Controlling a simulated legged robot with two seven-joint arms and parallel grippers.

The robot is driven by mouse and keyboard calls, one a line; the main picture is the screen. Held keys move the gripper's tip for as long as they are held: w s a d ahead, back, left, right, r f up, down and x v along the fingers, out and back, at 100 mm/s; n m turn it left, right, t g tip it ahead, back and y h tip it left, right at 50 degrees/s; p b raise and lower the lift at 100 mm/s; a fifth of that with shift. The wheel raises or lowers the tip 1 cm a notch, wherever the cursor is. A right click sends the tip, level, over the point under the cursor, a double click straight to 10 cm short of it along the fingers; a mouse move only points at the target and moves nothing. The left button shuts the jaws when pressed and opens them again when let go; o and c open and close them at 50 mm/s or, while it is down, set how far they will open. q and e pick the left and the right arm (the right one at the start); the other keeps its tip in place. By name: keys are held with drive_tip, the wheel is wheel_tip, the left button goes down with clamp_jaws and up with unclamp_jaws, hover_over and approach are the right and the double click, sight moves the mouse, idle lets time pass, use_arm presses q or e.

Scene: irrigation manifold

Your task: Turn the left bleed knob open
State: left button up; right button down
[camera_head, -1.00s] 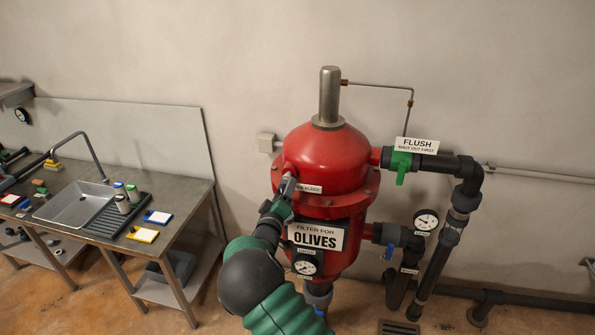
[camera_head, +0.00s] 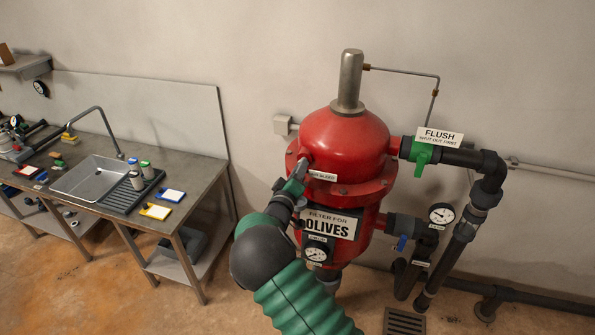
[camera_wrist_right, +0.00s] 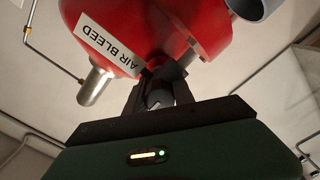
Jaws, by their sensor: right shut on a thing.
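The red filter tank (camera_head: 345,140) stands against the wall, with a white label (camera_head: 322,176) beside my right gripper. In the right wrist view the label (camera_wrist_right: 108,50) reads AIR BLEED. My right gripper (camera_head: 303,166) reaches the left front of the tank's dome and is shut on the bleed knob. In the right wrist view a dark round knob (camera_wrist_right: 159,98) shows between the fingers of that gripper (camera_wrist_right: 160,92), close to the red shell. The fingers hide most of the knob, and how far it is turned cannot be told. My left gripper is not in view.
A pressure gauge (camera_head: 317,254) sits below the OLIVES sign (camera_head: 331,225). A sink bench (camera_head: 180,205) stands left, with clear floor between it and the tank.

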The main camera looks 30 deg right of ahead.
drive_tip(key=m+b, duration=0.1)
drive_tip(key=b, duration=0.1)
drive_tip(key=shift+f+m+b, duration=0.2)
drive_tip(key=shift+m+b, duration=0.1)
drive_tip(key=shift+m, duration=0.1)
drive_tip(key=m+b, duration=1.2)
drive_tip(key=b, duration=0.1)
drive_tip(key=shift+d, duration=0.1)
drive_tip(key=shift+r+m+b, duration=0.15)
drive_tip(key=shift+m+b, duration=0.7)
drive_tip(key=shift+m, duration=0.2)
drive_tip(key=shift+r+m+b, duration=0.1)
drive_tip(key=shift+m+b, duration=0.7)
drive_tip(key=shift+m, duration=0.25)
drive_tip(key=c, duration=1.1)
unclamp_jaws()
